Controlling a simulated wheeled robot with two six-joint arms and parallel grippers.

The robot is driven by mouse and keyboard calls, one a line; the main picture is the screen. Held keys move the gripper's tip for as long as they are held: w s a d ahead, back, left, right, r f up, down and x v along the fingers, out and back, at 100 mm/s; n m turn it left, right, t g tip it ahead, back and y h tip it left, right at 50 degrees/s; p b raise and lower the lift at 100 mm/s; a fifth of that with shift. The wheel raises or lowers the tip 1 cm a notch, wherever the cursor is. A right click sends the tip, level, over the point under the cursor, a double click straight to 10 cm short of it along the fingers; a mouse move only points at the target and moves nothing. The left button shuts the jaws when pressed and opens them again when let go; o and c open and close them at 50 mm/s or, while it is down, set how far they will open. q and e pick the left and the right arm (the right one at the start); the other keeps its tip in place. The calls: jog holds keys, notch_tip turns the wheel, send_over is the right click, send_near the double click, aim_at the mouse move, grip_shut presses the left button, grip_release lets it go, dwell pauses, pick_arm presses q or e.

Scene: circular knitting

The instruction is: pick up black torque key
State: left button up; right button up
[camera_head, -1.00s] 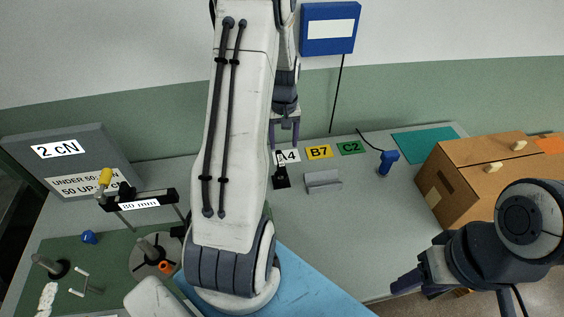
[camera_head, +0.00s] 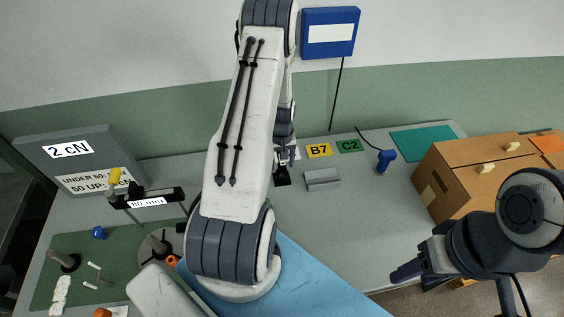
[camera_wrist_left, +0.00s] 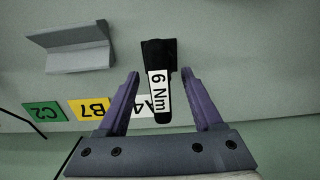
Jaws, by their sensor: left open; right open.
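The black torque key (camera_wrist_left: 158,60) shows in the left wrist view with a white "6 Nm" label along its shaft. Its shaft lies between the two spread purple fingers of my left gripper (camera_wrist_left: 158,95), with a gap on each side; its wide black head is beyond the fingertips. In the head view only part of the black key (camera_head: 282,178) shows below my left gripper (camera_head: 287,160), which my left arm partly hides. My right gripper (camera_head: 408,274) is at the lower right, far from the key, in front of the bench; its finger gap is hard to see.
A grey angled block (camera_head: 322,180) stands just right of the key. Labels B7 (camera_head: 318,151) and C2 (camera_head: 349,146) lie behind it; A4 (camera_wrist_left: 144,105) is partly covered. A blue tool (camera_head: 386,161) and cardboard box (camera_head: 470,180) are farther right. Bench between is clear.

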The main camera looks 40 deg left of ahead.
pick_arm(q)
grip_shut()
dwell(0.3)
jog(key=shift+r+b, duration=0.35)
jog(key=shift+r, duration=0.1)
notch_tip(320, 180, up, 3)
jog(key=shift+r+b, duration=0.1)
jog(key=shift+b, duration=0.8)
jog(key=s+d+r+b, duration=0.1)
jog(key=d+r, duration=0.2)
jog(key=d, duration=0.2)
jog(key=s+d+r+b, duration=0.1)
jog(key=d+r+b, duration=0.1)
jog(key=d+r, duration=0.2)
jog(key=shift+s+d, duration=0.15)
jog(key=shift+d, duration=1.1)
